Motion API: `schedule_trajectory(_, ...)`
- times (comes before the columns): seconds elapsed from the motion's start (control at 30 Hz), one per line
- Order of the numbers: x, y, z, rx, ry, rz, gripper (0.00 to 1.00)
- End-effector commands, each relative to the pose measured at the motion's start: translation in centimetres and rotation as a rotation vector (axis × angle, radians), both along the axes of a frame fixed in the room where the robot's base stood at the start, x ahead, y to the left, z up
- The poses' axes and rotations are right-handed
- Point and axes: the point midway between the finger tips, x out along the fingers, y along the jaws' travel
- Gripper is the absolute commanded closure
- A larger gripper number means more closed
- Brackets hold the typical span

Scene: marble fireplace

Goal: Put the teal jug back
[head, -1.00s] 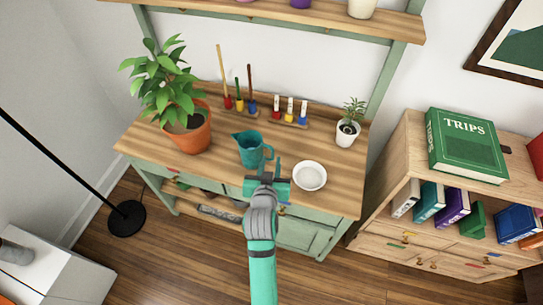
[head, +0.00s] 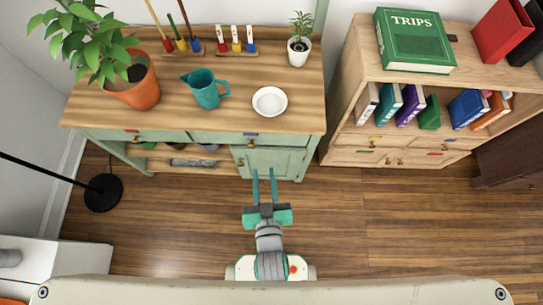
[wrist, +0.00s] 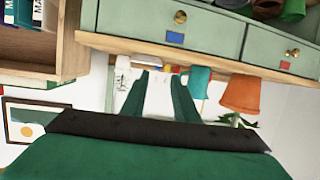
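The teal jug (head: 205,90) stands upright on the wooden top of the green workbench (head: 165,95), its handle towards the right. It also shows in the wrist view (wrist: 198,80), where the picture is upside down. My gripper (head: 264,172) is open and empty, its two fingers apart and pointing at the bench. It is in front of the bench's front edge, well clear of the jug. The fingers also show in the wrist view (wrist: 160,80), with the jug just right of them.
A white bowl (head: 270,101) sits right of the jug. A large potted plant (head: 133,85) stands left, and a small white-potted plant (head: 299,50) at the back right. Coloured peg toys line the back. A bookshelf (head: 345,75) stands right. The floor before the bench is clear.

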Motion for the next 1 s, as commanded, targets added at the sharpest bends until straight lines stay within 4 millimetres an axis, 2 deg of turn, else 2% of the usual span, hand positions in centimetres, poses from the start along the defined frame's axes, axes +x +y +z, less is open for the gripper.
schedule_trajectory(0.03,-2.0,-0.5,0.1,0.001,0.003,-0.012,0.73)
schedule_trajectory(0.2,-7.1,-1.4,1.8,0.011,-0.021,-0.047,0.73)
schedule_trajectory(0.4,-11.2,-2.1,3.9,0.018,-0.045,-0.087,0.73)
schedule_trajectory(0.6,-12.5,-2.2,4.9,0.019,-0.057,-0.105,0.73)
schedule_trajectory(1.0,-12.5,-2.2,4.9,0.019,-0.058,-0.105,0.73)
